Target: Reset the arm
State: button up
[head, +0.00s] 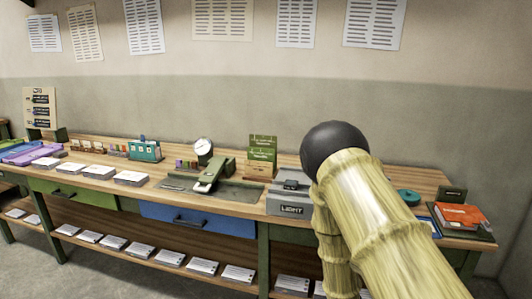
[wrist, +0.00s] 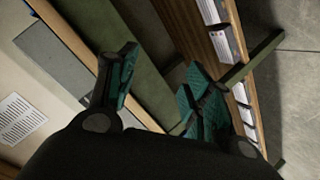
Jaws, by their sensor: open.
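My arm (head: 375,220) rises from the lower right in the head view, with pale ribbed links and a black round joint. It hides part of the right side of the table. My gripper does not show in the head view. In the wrist view my gripper (wrist: 155,88) is open, with its dark, teal-padded fingers apart and nothing seen between them. Behind the fingers are a green beam and a wooden edge, strongly tilted in the picture.
A long wooden table (head: 105,185) runs along the wall. It bears paper stacks (head: 131,178), a green metal device (head: 213,177), a grey box (head: 290,199) and an orange item (head: 460,215). A lower shelf (head: 120,232) holds more stacks. Floor (wrist: 292,95) shows beyond the shelf.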

jog(key=s+f+m+g+y, duration=0.15)
jog(key=s+f+g, duration=0.25)
jog(key=s+f, duration=0.7)
jog(key=s+a+f+m+g+y+p, duration=0.1)
jog(key=s+g, duration=0.3)
jog(key=s, duration=1.1)
jog(key=s+a+f+m+g+y+p, duration=0.1)
jog(key=s+a+f+m+g, duration=0.1)
jog(key=s, duration=1.3)
jog(key=shift+s+a+m+g, duration=0.3)
jog(key=shift+s+m+g, duration=0.15)
jog(key=shift+g, duration=0.75)
